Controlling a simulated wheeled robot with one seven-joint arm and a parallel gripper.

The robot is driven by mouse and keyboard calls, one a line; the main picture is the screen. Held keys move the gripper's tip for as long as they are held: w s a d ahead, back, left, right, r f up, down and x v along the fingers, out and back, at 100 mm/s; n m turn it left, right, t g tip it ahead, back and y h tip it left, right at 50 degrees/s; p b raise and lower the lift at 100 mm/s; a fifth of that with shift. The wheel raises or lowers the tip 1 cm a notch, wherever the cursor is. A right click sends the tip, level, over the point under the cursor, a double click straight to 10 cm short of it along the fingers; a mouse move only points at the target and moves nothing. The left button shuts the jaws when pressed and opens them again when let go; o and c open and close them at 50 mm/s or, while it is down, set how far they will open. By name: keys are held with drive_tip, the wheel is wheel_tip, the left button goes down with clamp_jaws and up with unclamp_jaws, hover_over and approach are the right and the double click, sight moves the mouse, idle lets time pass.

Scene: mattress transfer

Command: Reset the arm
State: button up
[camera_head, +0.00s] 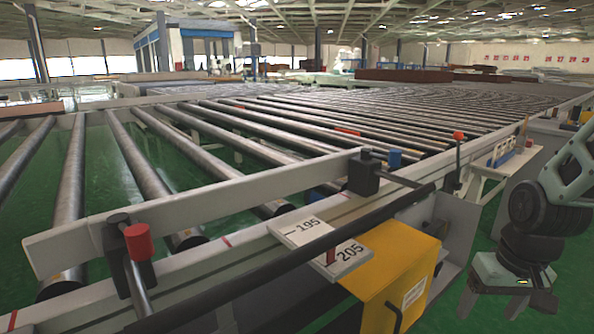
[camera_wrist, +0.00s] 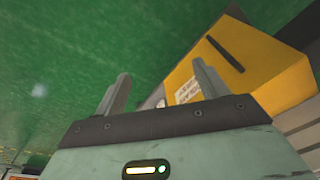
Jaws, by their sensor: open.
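My gripper (camera_head: 492,304) hangs low at the right of the head view, pointing down beside the conveyor frame. Its two fingers also show in the wrist view (camera_wrist: 162,72), spread apart with nothing between them. My arm comes in from the right edge and is bent above the gripper. The gripper is apart from the yellow box (camera_head: 392,275), which also shows ahead of the fingers at the right of the wrist view (camera_wrist: 250,67). No mattress shows in either view.
A roller conveyor (camera_head: 140,165) fills the middle and left. A pale guide rail (camera_head: 220,203) and a dark bar (camera_head: 290,258) run along its near side. A sign reading 195 and 205 (camera_head: 335,250) sits above the yellow box. Green floor (camera_wrist: 60,60) lies below the gripper.

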drive_tip(key=s+a+r+n+g, duration=0.1)
drive_tip(key=s+a+r+n, duration=0.25)
drive_tip(key=s+a, duration=0.6)
drive_tip(key=s+a+r+n, duration=0.2)
drive_tip(key=s+a+n, duration=0.3)
drive_tip(key=s+a, duration=0.4)
wheel_tip(320, 180, up, 29)
drive_tip(key=w+p, duration=0.1)
drive_tip(key=p, duration=2.8)
drive_tip(key=shift+w+a+f, duration=0.15)
drive_tip(key=shift+w+a, duration=0.2)
